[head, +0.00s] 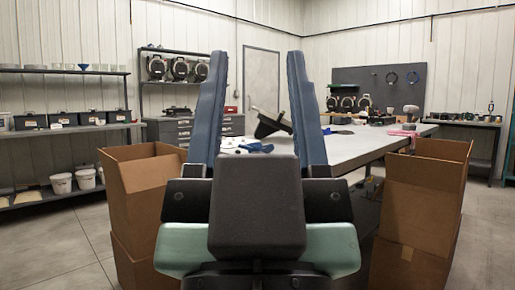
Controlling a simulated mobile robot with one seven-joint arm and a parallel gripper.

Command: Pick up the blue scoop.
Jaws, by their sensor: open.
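My gripper (257,60) fills the middle of the head view. Its two long blue-grey fingers stand wide apart with nothing held between them. Beyond them is a long pale worktable (362,142). A small bright blue item (255,147) lies on the table and shows between the fingers, just above my gripper's dark body. It may be the blue scoop, but its shape is too small and partly hidden to be sure. A flat dark blue item (338,132) lies farther right on the table, beside the right finger. My gripper is apart from both.
A black tilted device (270,124) stands on the table between the fingers. Open cardboard boxes stand at left (142,200) and right (425,200), close to my arm. Shelves (62,131) line the left wall. Bare floor shows at far left and far right.

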